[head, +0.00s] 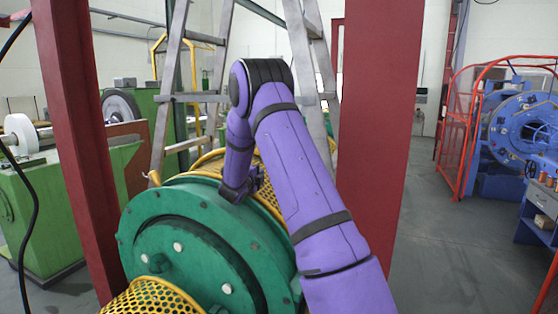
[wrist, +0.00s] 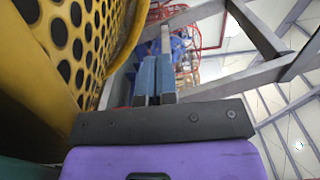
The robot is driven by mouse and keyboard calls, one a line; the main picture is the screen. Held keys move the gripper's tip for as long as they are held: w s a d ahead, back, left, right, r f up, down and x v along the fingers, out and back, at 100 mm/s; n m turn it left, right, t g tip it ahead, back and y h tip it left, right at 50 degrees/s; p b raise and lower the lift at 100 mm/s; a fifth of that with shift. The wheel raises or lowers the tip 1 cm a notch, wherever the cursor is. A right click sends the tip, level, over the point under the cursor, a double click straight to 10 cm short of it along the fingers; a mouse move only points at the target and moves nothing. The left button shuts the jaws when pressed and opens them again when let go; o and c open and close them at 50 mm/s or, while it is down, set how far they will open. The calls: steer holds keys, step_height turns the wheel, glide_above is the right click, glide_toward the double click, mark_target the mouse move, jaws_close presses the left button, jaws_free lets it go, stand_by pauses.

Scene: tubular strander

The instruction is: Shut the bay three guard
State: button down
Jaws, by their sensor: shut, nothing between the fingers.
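A yellow perforated guard (head: 268,192) shows behind the green round flange (head: 205,245) in the head view, partly hidden by my arm. A second yellow perforated guard (head: 155,298) is in front of the flange at the bottom edge. No bay number is readable, so I cannot tell which is bay three. In the wrist view a yellow perforated guard (wrist: 75,40) with a rounded rim fills the upper left. My gripper (wrist: 154,75) is shut and empty, its blue-grey fingers to the right of that rim. A gap shows between them in the picture; contact is not visible.
A metal ladder frame (head: 176,95) stands behind my arm. Red posts rise at left (head: 75,130) and right (head: 378,130) of the flange. A green machine (head: 50,200) is at left, a blue machine (head: 520,125) with a red cage at right. Grey floor between is clear.

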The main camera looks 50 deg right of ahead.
steer(key=x, duration=2)
steer(key=shift+w+d+r, duration=0.1)
steer(key=shift+w+d, duration=0.15)
steer(key=shift+d, duration=0.1)
steer(key=shift+d, duration=0.1)
